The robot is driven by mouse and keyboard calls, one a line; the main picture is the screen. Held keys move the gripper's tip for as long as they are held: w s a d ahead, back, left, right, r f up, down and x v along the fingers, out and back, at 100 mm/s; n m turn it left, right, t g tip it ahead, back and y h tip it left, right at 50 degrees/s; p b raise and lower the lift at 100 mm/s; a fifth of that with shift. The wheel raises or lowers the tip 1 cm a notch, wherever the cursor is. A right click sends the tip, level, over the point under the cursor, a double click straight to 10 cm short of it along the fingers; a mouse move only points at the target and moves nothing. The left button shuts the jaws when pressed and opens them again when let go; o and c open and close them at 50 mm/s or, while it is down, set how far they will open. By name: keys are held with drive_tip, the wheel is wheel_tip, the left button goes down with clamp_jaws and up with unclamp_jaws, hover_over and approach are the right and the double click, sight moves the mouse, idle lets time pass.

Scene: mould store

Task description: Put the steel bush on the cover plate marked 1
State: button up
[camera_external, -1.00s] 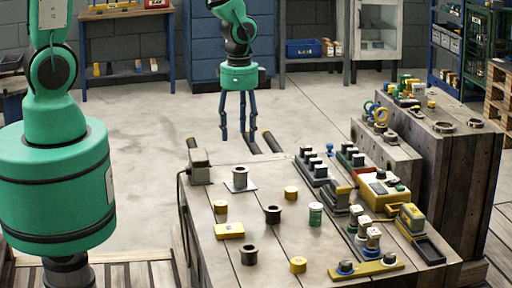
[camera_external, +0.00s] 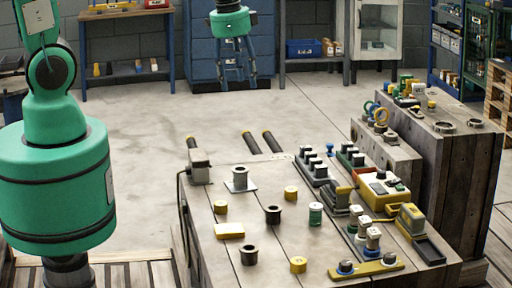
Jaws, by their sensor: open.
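My gripper (camera_external: 238,82) is open and empty, high in the picture beyond the bench, well apart from everything on it. A grey steel-coloured bush (camera_external: 240,174) stands upright on a pale square plate (camera_external: 250,187) near the back left of the bench. Two darker flanged bushes stand upright on the bare bench top, one near the middle (camera_external: 272,214) and one nearer the front (camera_external: 249,255). No number mark is readable on any plate at this size.
Yellow round pieces (camera_external: 291,192) and a green-and-white cylinder (camera_external: 315,214) stand on the wooden bench (camera_external: 200,240). Switch blocks, a yellow box (camera_external: 383,190) and several knobs crowd its right side. A taller wooden block (camera_external: 440,165) stands behind at right.

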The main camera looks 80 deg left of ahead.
drive_tip(key=s+d+r+n+t, duration=0.1)
drive_tip(key=s+d+r, duration=0.3)
drive_tip(key=s+r, duration=0.5)
drive_tip(key=s+d+r+n+t, duration=0.2)
drive_tip(key=s+d+r, duration=0.3)
drive_tip(key=s+r, duration=0.5)
wheel_tip(320, 180, up, 4)
drive_tip(key=shift+r+t, duration=0.25)
drive_tip(key=shift+t, duration=0.25)
